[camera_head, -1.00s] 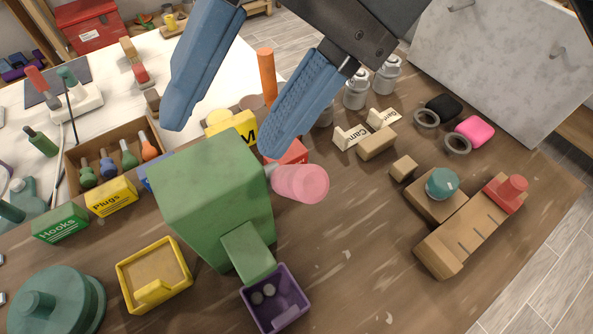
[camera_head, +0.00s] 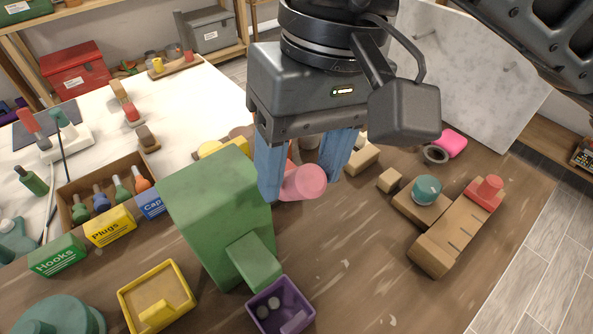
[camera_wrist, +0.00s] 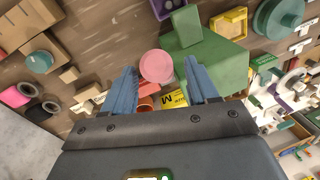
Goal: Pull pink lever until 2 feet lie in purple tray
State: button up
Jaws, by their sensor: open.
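The green dispenser (camera_head: 215,215) stands on the brown table with a chute sloping down toward the purple tray (camera_head: 262,295). The pink lever (camera_head: 304,182) is a round knob at the dispenser's right side. Two grey round feet (camera_head: 268,304) lie in the purple tray. My gripper (camera_head: 308,185) is open, with its blue fingers on either side of the pink lever in the head view. In the wrist view the pink lever (camera_wrist: 157,66) shows between and slightly beyond the fingertips (camera_wrist: 160,68). I cannot tell whether a finger touches it.
A yellow tray (camera_head: 158,295) sits left of the purple tray. A wooden block with a teal knob (camera_head: 427,189) and a red-ended wooden piece (camera_head: 440,246) lie to the right. Labelled bins (camera_head: 108,228) stand at left. The table's front right is clear.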

jog(key=shift+a+f, duration=0.15)
jog(key=shift+f, duration=1.05)
jog(key=shift+c, duration=0.4)
grip_shut()
